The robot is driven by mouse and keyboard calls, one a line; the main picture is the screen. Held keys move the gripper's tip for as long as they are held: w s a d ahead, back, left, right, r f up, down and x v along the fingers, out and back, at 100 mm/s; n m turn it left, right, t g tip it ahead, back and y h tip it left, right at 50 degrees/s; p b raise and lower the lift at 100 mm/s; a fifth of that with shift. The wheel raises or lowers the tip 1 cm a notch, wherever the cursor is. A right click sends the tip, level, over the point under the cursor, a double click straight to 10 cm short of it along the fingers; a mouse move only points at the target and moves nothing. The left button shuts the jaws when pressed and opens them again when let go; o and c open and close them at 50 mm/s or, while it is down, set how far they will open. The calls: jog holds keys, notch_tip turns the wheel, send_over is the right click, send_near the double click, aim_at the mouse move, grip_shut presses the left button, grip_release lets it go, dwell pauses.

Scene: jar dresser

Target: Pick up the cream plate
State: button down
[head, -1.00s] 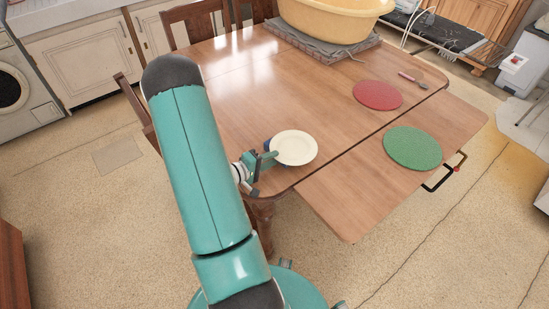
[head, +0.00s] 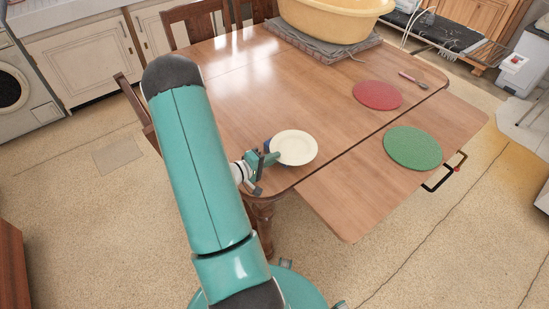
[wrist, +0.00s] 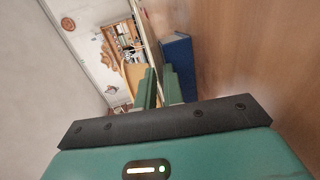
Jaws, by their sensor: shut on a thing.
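The cream plate (head: 297,146) lies at the near corner of the wooden table in the head view, looking flat and close to the tabletop. My gripper (head: 276,159) comes in from the left and is shut on the plate's near-left rim. In the wrist view, the two green fingers (wrist: 160,88) are close together, with a thin pale strip running out between them that looks like the plate edge-on. I cannot tell whether the plate is clear of its support.
A small blue object (wrist: 177,65) stands right beside the fingers. The wooden table (head: 235,90) carries a red round mat (head: 377,95), a green round mat (head: 412,148), a fork (head: 412,79) and a large yellow basin (head: 335,18) at the back. The table's middle is clear.

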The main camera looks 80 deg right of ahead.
notch_tip(320, 180, up, 2)
jog(key=shift+r, duration=0.25)
jog(key=r+v, duration=0.2)
jog(key=v, duration=1.2)
jog(key=shift+r, duration=0.15)
jog(key=shift+w+a, duration=0.15)
jog(key=shift+w, duration=0.05)
